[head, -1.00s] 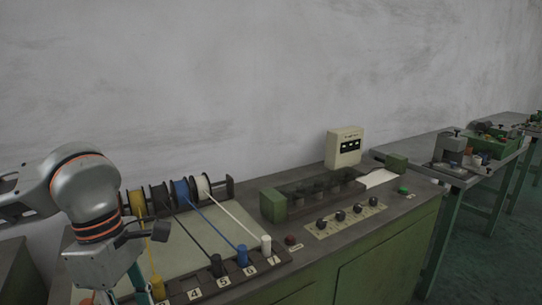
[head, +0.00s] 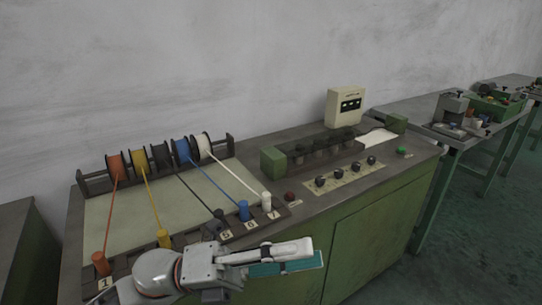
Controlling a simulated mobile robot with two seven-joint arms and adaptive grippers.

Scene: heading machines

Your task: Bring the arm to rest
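My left gripper (head: 285,255) is low in the head view, past the front edge of the workbench (head: 330,218). It lies nearly level and points right, with my arm's rounded grey joint behind it. A flat teal strip (head: 290,266) shows along its lower side; I cannot tell whether it is held or part of the gripper. The finger gap is not clear. My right gripper is not in view.
A rack holds several spools, including an orange one (head: 115,164) and a white one (head: 201,147). Wires run to numbered posts, including a blue post (head: 243,210). A row of dark knobs (head: 346,176) and a cream meter box (head: 345,105) stand right. Floor at right is clear.

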